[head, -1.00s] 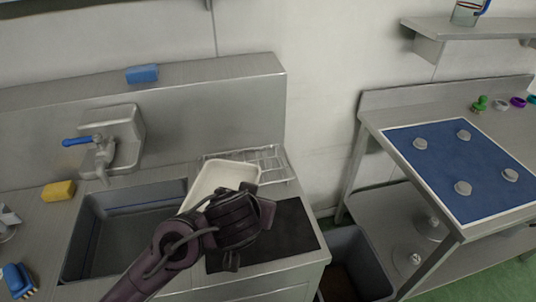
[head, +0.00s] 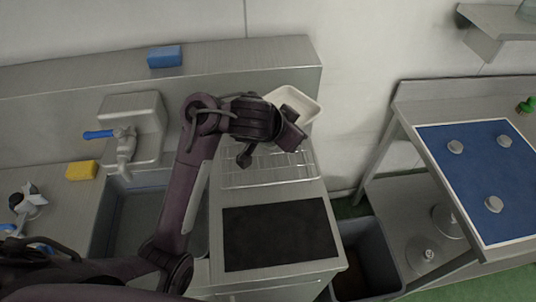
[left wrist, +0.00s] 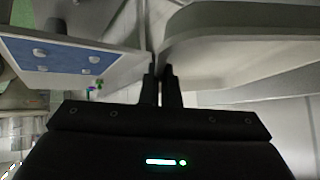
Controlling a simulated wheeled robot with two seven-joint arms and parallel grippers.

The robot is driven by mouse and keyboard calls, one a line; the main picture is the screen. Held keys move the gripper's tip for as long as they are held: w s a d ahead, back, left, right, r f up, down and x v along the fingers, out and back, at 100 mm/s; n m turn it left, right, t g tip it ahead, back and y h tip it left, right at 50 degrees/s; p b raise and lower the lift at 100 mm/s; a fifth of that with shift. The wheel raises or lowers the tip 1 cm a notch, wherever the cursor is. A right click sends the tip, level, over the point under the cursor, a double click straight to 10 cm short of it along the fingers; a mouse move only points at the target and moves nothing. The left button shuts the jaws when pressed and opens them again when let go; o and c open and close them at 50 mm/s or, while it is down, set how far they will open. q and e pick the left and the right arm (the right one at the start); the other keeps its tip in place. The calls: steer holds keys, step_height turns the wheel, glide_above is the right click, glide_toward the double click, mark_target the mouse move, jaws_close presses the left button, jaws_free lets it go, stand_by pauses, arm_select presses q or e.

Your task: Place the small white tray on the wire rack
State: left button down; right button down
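The small white tray (head: 298,96) is in the air near the wall, beyond and above the back right part of the wire rack. It is tilted in the head view. My left gripper (head: 297,122) is shut on the tray's near rim. In the left wrist view the fingers (left wrist: 163,82) are close together at the edge of the pale tray (left wrist: 235,50). The wire rack (head: 262,172) lies on the steel counter behind the black mat (head: 280,237). My gripper hides part of the rack's back side. My right gripper is not in view.
A sink (head: 137,215) with a blue-handled tap (head: 124,145) is left of the rack. A yellow sponge (head: 81,171) and a blue sponge (head: 165,57) lie nearby. A grey bin (head: 366,258) and a table with a blue mat (head: 475,175) are at the right. The rack is empty.

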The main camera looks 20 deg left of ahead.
arm_select(q)
steer(key=shift+a+r+m+g+h+p, duration=0.3)
steer(key=shift+r+m+h+p, duration=0.2)
steer(key=shift+m+p, duration=0.25)
steer(key=shift+s+f+m, duration=0.1)
steer(key=shift+f+m, duration=0.1)
steer(key=shift+m, duration=0.05)
steer(key=b, duration=0.8)
glide_above(293, 179)
steer(key=s+a, duration=0.2)
step_height(293, 179, down, 15)
steer(key=shift+h, duration=0.3)
steer(key=shift+s+d+f+b, duration=0.15)
steer(key=shift+f+b, duration=0.55)
steer(key=shift+f, duration=1.85)
steer(key=shift+f, duration=0.2)
steer(key=c, duration=1.7)
jaws_free()
